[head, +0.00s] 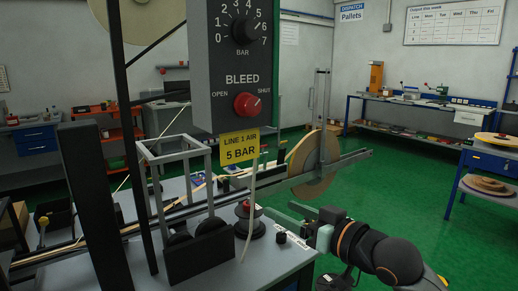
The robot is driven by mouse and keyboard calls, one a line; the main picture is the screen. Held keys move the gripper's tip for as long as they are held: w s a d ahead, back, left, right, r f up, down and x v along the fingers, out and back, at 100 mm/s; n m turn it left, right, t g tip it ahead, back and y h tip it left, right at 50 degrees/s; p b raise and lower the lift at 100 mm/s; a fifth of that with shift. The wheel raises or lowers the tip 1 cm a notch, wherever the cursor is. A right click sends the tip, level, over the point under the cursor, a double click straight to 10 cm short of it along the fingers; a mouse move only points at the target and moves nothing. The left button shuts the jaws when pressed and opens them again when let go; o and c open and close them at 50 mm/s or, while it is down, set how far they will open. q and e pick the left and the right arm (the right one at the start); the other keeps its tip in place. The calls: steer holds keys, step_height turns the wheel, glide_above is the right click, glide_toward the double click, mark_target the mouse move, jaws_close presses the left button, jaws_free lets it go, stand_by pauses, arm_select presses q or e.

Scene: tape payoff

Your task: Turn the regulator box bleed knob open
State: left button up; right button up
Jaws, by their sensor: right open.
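The dark grey regulator box (201,68) hangs at the top centre, its top cut off by the picture edge. Its red bleed knob (248,105) sits under the word BLEED, with OPEN at its left and SHUT at its right. The pale mark on the knob points up and right, toward SHUT. My right gripper (279,209) is below and to the right of the box, well apart from the knob. Its two fingers point left and are spread, with nothing seen between them. My left gripper is not in view.
A black pressure knob (246,29) is above the bleed knob. A yellow label (240,147) reading 5 BAR hangs below the box. A large tape reel (316,165) and a metal rail (330,165) stand behind my right gripper. Green floor (400,185) is clear at right.

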steer(key=s+r+n+y+b, duration=0.1)
steer(key=s+r+n+b, duration=0.3)
steer(key=r, duration=0.8)
steer(key=b, duration=0.6)
glide_toward(255, 108)
steer(key=shift+m+t, duration=0.3)
steer(key=shift+t, duration=0.1)
steer(key=x, duration=0.7)
steer(key=shift+w+a+f, duration=0.1)
steer(key=shift+a+f, duration=0.1)
steer(key=shift+a, duration=0.1)
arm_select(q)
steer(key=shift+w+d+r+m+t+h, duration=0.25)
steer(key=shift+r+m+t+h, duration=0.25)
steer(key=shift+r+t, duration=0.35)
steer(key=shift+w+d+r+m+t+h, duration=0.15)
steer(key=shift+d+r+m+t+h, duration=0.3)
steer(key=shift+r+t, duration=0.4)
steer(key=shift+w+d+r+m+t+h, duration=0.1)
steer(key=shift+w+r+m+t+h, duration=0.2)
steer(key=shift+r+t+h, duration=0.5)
arm_select(e)
steer(key=shift+w+a, duration=0.4)
steer(key=shift+w, duration=0.1)
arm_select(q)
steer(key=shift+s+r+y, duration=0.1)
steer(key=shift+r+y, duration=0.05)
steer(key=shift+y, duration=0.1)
arm_select(e)
steer(key=shift+c, duration=0.3)
